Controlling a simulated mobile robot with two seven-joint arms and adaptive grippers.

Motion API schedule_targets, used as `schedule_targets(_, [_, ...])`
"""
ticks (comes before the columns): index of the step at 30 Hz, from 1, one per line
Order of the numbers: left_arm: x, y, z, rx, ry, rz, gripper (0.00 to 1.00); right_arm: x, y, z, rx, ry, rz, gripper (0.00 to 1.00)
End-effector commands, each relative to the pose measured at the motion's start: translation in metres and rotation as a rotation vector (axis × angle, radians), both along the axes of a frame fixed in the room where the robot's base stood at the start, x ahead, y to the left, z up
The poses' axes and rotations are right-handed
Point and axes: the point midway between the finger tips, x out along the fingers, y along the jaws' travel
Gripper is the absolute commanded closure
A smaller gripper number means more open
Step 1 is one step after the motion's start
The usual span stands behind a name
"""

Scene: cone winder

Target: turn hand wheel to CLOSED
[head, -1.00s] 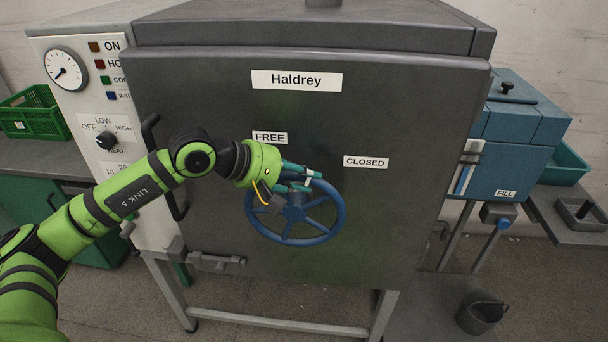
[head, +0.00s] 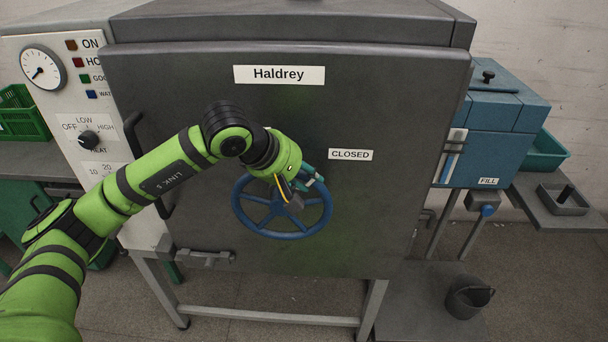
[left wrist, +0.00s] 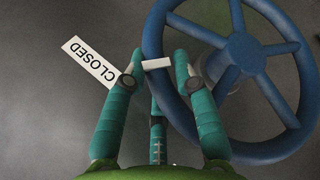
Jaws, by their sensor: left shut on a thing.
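The blue hand wheel (head: 242,208) is on the dark door, and its spokes and hub also show in the left wrist view (left wrist: 243,55). My left gripper (head: 316,179) is shut on the wheel's rim at the upper right. In the left wrist view a white strip (left wrist: 157,63) lies between its fingertips, reaching out from the rim towards the CLOSED label (left wrist: 90,63). In the head view the CLOSED label (head: 351,155) is on the door, up and right of the gripper. The FREE label is hidden behind my left arm. My right gripper is not in view.
The door (head: 360,90) has a bar handle (head: 137,125) at left and a latch (head: 205,258) low down. A control panel (head: 70,110) stands at left, a blue unit (head: 500,140) at right. A dark bucket (head: 467,298) stands low at right.

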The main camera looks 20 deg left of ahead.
Motion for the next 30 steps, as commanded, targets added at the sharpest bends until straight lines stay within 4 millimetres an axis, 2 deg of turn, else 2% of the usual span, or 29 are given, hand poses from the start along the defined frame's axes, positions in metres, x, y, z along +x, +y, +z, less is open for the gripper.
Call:
schedule_targets(5, [0.001,0.0,0.002,0.001,-0.005,0.0,1.0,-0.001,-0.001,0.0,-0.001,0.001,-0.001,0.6])
schedule_targets(6, [0.001,0.0,0.002,0.0,-0.005,-0.001,0.56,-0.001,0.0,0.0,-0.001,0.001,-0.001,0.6])
schedule_targets(7, [0.001,0.0,0.002,0.0,-0.005,-0.001,0.46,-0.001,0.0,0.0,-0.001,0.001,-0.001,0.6])
schedule_targets(20, [-0.003,0.002,0.005,0.0,-0.003,0.0,0.46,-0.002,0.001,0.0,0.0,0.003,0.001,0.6])
schedule_targets(23, [-0.011,0.008,0.015,0.001,-0.004,0.001,0.46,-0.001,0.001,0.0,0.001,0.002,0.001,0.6])
schedule_targets(30, [-0.04,0.025,0.054,0.001,-0.006,0.001,0.46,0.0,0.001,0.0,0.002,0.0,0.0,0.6])
